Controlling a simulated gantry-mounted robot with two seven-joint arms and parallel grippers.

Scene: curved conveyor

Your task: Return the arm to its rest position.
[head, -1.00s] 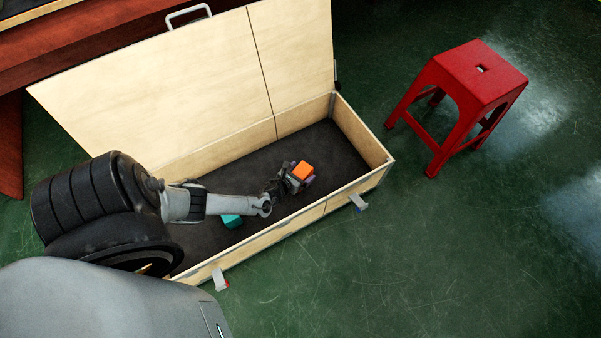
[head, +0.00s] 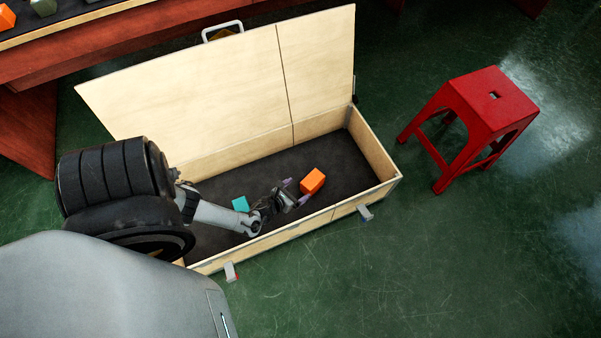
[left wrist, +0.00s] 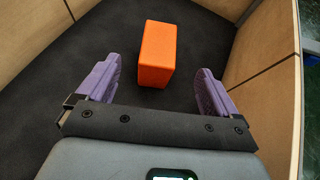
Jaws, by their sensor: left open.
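My left arm comes in from the left and reaches down into the open wooden box (head: 372,147). My left gripper (head: 296,191), with purple fingers, is open and empty. It points toward an orange block (head: 312,181) lying on the box's dark floor, apart from it. In the left wrist view the orange block (left wrist: 157,54) lies ahead of the spread fingertips (left wrist: 158,84), with dark floor visible around it. A teal block (head: 241,204) is on the box floor just behind my forearm, partly hidden. My right gripper is not in view.
The box's lid (head: 215,85) stands open at the back, and its side walls rise close around my left gripper. A red stool (head: 492,105) stands on the green floor at the right. A red-brown table (head: 130,50) with several blocks is at the upper left.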

